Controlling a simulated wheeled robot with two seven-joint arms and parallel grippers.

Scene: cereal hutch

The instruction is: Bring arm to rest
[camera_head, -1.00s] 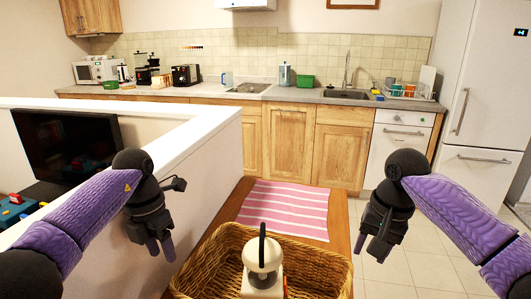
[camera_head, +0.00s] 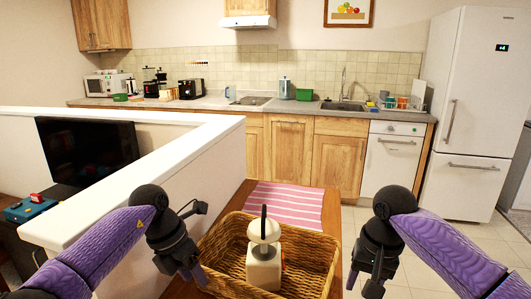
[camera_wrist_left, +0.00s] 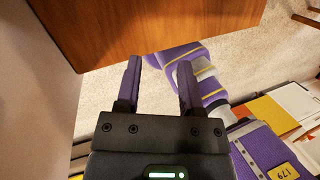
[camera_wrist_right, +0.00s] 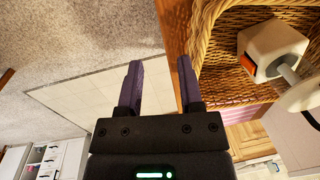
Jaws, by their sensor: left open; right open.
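My left gripper (camera_head: 186,277) hangs at the left of the wicker basket in the head view. In the left wrist view its two fingers (camera_wrist_left: 157,88) are apart with nothing between them. My right gripper (camera_head: 366,286) hangs to the right of the basket. In the right wrist view its fingers (camera_wrist_right: 158,88) are apart and empty, beside the basket's edge.
A wicker basket (camera_head: 322,262) holding a white appliance (camera_head: 264,268) stands on a wooden table, with a pink striped cloth (camera_head: 288,207) behind it. A white half wall (camera_head: 140,215) is at left. The kitchen counter runs along the back; tiled floor is clear at right.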

